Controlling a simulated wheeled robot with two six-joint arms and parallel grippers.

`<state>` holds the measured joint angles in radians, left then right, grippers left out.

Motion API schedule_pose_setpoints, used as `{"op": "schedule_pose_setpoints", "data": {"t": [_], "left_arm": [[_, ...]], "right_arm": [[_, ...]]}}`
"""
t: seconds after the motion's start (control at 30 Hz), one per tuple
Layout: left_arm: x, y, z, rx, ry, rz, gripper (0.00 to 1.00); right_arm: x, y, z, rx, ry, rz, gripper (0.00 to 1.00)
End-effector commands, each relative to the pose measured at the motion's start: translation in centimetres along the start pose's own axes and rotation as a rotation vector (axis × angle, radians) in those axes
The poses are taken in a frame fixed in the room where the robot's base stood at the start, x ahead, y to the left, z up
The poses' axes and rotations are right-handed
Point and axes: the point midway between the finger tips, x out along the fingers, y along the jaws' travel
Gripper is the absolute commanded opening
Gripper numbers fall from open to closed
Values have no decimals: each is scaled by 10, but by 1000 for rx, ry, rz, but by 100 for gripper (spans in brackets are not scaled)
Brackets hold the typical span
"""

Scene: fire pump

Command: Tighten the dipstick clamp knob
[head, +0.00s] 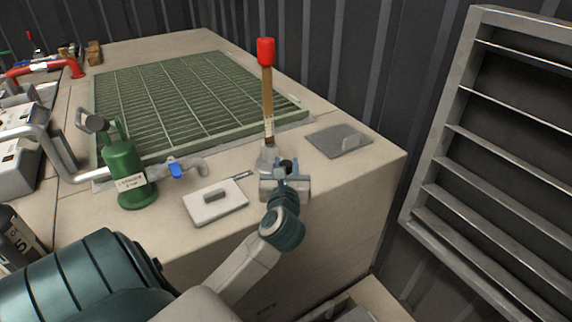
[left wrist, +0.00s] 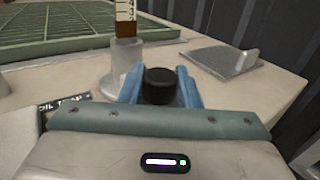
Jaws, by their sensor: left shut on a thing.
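The dipstick (head: 268,95) stands upright with a red cap on top and a brown scaled rod, set in a pale grey socket (head: 266,157) on the beige cabinet top. The black clamp knob (head: 286,165) is at the socket's near right side. My left gripper (head: 288,172) is shut on the knob. In the left wrist view the knob (left wrist: 159,86) sits between the blue fingers (left wrist: 160,90), with the socket (left wrist: 126,58) just behind and left of it. My right gripper is not in view.
A white plate with a handle (head: 215,202) lies left of my gripper. A grey plate with a handle (head: 340,141) lies to the right. A louvred panel (head: 490,150) stands at the right.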

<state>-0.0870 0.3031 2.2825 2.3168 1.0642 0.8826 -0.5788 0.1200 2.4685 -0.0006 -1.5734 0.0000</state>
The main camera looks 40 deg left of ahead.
Motion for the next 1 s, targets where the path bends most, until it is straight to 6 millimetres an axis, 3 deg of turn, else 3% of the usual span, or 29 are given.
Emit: {"op": "schedule_pose_setpoints", "data": {"t": [0.27, 0.3, 0.4, 0.77, 1.0], "left_arm": [[0, 0, 0, -1, 0, 0, 7], [0, 0, 0, 0, 0, 0, 33], [0, 0, 0, 0, 0, 0, 51], [-4, 0, -1, -1, 1, 0, 51], [-35, 0, -2, -5, 4, 0, 51]], "right_arm": [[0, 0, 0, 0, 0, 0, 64], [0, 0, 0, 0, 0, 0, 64], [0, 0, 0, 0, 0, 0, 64], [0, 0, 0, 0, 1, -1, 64], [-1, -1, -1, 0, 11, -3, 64]]}}
